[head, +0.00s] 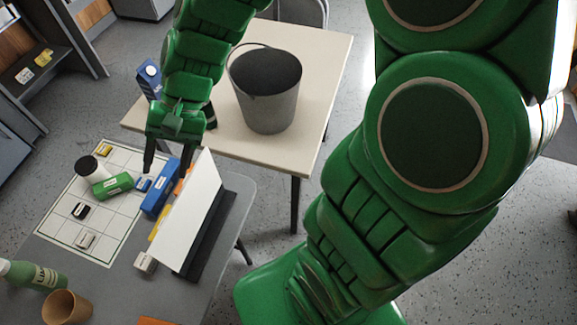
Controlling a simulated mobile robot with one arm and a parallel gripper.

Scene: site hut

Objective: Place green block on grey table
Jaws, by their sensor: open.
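A green block (112,186) with a pale label lies on the white grid mat (60,228) on the grey table (112,290), at the left of the head view. My gripper (167,168) is open, pointing down, to the right of the green block and apart from it. Its fingers straddle the region around a long blue block (159,196). I cannot tell how high the fingertips are above it. Nothing shows held between the fingers.
A white upright panel (190,215) stands right of the blue block. A green bottle (35,275) and brown cup (68,308) are at front left. A grey bucket (268,95) stands on the cream table (318,85).

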